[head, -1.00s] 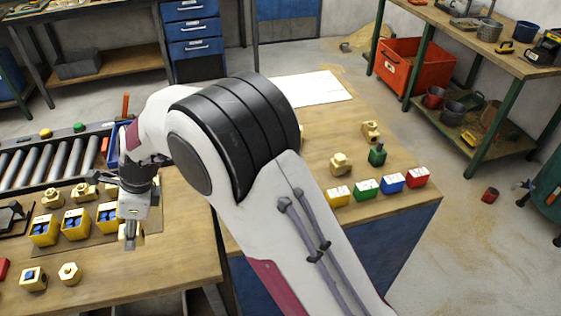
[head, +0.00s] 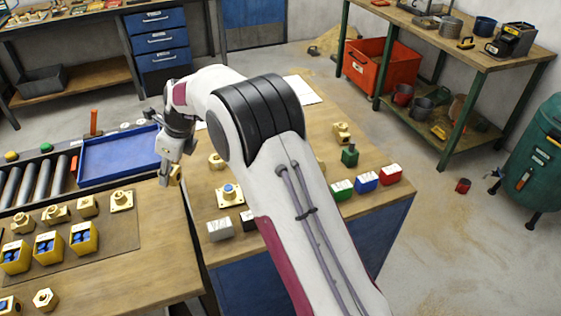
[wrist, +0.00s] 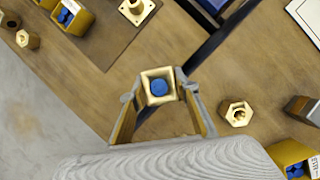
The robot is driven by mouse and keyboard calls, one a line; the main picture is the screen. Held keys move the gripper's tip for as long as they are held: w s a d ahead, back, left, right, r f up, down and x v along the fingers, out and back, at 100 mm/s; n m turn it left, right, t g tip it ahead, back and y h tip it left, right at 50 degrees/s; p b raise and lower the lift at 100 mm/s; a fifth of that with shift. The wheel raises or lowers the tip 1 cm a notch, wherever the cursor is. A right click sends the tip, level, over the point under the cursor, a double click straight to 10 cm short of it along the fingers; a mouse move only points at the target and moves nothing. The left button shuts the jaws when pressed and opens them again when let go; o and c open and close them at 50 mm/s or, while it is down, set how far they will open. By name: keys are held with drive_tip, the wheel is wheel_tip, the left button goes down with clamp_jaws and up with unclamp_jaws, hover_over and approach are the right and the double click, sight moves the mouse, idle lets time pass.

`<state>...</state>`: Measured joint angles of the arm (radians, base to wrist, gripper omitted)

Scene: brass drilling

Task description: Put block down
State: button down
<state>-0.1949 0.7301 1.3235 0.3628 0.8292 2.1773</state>
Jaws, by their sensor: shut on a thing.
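My gripper (head: 168,180) is in the head view at the right edge of the left bench, near the gap between the two benches. In the wrist view its fingers (wrist: 160,100) are shut on a brass block (wrist: 158,73) with a square outline and a blue round centre. In the head view only a small brass part of the block (head: 176,173) shows at the fingers. I cannot tell whether the block touches a surface below.
A blue tray (head: 92,178) lies left of the gripper. Yellow bins (head: 48,260) and several brass parts stand on the left bench. On the right bench are a brass hex part (wrist: 236,113), a blue-centred brass part (head: 229,203) and coloured bins (head: 389,177). A dark gap (wrist: 215,42) separates the benches.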

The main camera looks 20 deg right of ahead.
drive_tip(key=w+d+m, duration=0.1)
drive_tip(key=w+d, duration=0.1)
drive_tip(key=d, duration=0.2)
drive_tip(key=w+d+r+m, duration=0.1)
drive_tip(key=w+d, duration=0.1)
drive_tip(key=d, duration=0.2)
drive_tip(key=w+d+m+t, duration=0.1)
drive_tip(key=w+d, duration=0.1)
drive_tip(key=d, duration=0.2)
drive_tip(key=shift+w+d+r+m+h, duration=0.2)
drive_tip(key=shift+m+h, duration=0.1)
drive_tip(key=shift+h, duration=0.1)
drive_tip(key=d+m+h, duration=0.1)
drive_tip(key=d+m, duration=0.1)
drive_tip(key=d, duration=0.8)
drive_tip(key=d+m+h, duration=0.1)
drive_tip(key=d+m, duration=0.1)
drive_tip(key=d, duration=0.8)
drive_tip(key=d+m+t, duration=0.1)
drive_tip(key=d+m, duration=0.2)
drive_tip(key=d, duration=0.8)
drive_tip(key=shift+w+h, duration=0.2)
drive_tip(key=shift+h, duration=0.2)
drive_tip(key=shift+s+d, duration=0.1)
drive_tip(key=shift+d, duration=0.2)
drive_tip(key=shift+f, duration=0.15)
drive_tip(key=shift+f, duration=2.4)
drive_tip(key=shift+f, duration=0.1)
